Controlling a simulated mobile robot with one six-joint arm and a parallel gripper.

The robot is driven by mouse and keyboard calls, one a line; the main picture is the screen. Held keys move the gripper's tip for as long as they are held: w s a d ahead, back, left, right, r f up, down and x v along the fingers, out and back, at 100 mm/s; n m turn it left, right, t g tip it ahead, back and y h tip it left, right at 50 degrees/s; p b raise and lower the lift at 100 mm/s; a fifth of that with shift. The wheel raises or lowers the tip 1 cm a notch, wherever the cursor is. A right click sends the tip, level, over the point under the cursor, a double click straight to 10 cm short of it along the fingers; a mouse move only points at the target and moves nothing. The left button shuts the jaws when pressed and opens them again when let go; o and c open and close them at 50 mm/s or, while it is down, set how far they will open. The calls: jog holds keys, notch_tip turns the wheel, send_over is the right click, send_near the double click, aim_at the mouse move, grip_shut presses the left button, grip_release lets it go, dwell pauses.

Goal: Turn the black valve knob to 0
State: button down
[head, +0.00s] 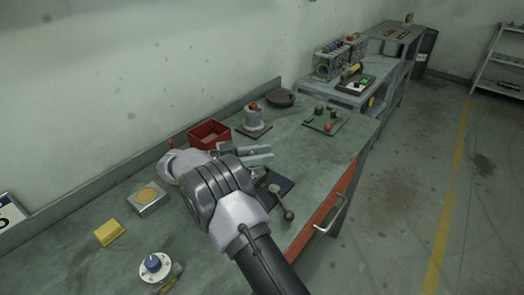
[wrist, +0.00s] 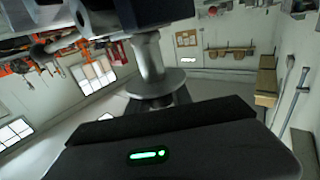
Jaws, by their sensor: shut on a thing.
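My gripper (wrist: 165,118) shows as a wide black body with a green light in the wrist view. Its jaws are shut on the black valve knob, which is largely hidden there; its pointer and scale cannot be read. A grey metal stem with a round flange (wrist: 153,82) stands just beyond the jaws, with a dark block above it. In the head view my arm reaches over the workbench and its wrist covers the gripper and the knob. Light grey metal parts (head: 257,160) show just behind my wrist.
The workbench (head: 95,270) holds a red bin (head: 209,134), a grey cylinder with a red top (head: 253,120), a green board with a red ball (head: 325,122), a yellow block (head: 109,233) and a blue knob on a white dial (head: 154,264). The floor at right is clear.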

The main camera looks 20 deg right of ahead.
jog(key=shift+m+g, duration=0.3)
jog(key=shift+g, duration=0.1)
jog(key=c, duration=1.1)
grip_release()
jog(key=shift+s, duration=0.1)
jog(key=shift+c, duration=0.2)
